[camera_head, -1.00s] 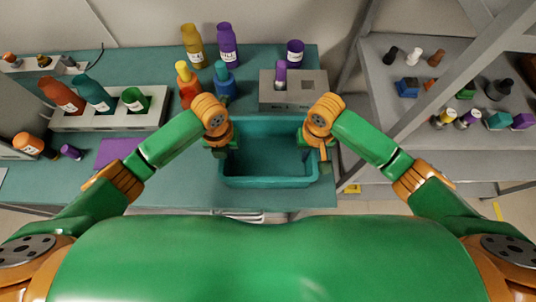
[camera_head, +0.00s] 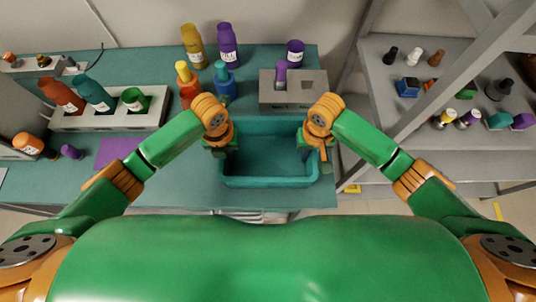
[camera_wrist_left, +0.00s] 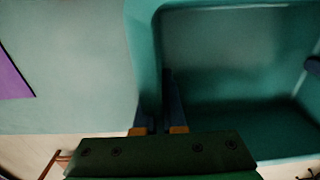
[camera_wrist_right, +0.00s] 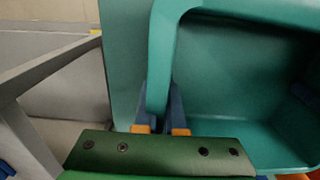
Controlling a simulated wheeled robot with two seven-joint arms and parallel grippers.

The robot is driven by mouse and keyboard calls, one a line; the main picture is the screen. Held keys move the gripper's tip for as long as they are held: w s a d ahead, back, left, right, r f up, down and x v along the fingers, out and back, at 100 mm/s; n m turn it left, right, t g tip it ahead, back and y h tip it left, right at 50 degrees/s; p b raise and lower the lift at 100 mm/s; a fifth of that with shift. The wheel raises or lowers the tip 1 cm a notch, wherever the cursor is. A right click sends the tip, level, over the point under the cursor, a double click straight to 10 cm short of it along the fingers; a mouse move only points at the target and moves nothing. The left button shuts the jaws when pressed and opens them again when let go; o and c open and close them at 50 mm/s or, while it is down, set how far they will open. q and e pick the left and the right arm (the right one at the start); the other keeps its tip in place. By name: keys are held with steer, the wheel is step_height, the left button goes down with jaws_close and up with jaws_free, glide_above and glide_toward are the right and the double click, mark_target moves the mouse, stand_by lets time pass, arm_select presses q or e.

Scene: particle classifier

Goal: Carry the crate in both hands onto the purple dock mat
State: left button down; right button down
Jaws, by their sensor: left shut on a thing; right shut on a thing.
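The teal crate (camera_head: 268,182) is empty and sits at the front right of the teal table, or just above it; I cannot tell which. My left gripper (camera_head: 220,150) is shut on its left wall, and the left wrist view shows the fingers (camera_wrist_left: 160,118) either side of the rim. My right gripper (camera_head: 314,152) is shut on its right wall, and the right wrist view shows its fingers (camera_wrist_right: 160,115) astride the rim. The purple dock mat (camera_head: 116,152) lies flat and bare on the table, left of the crate. Its edge also shows in the left wrist view (camera_wrist_left: 12,72).
Behind the crate stand red (camera_head: 190,90) and blue (camera_head: 224,84) bottles and a grey block (camera_head: 292,100). A rack with bottles (camera_head: 150,120) stands behind the mat. A small purple piece (camera_head: 71,152) lies left of the mat. Table between mat and crate is clear.

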arm_select(q)
steer(key=shift+r, duration=0.1)
arm_select(e)
steer(key=shift+r, duration=0.1)
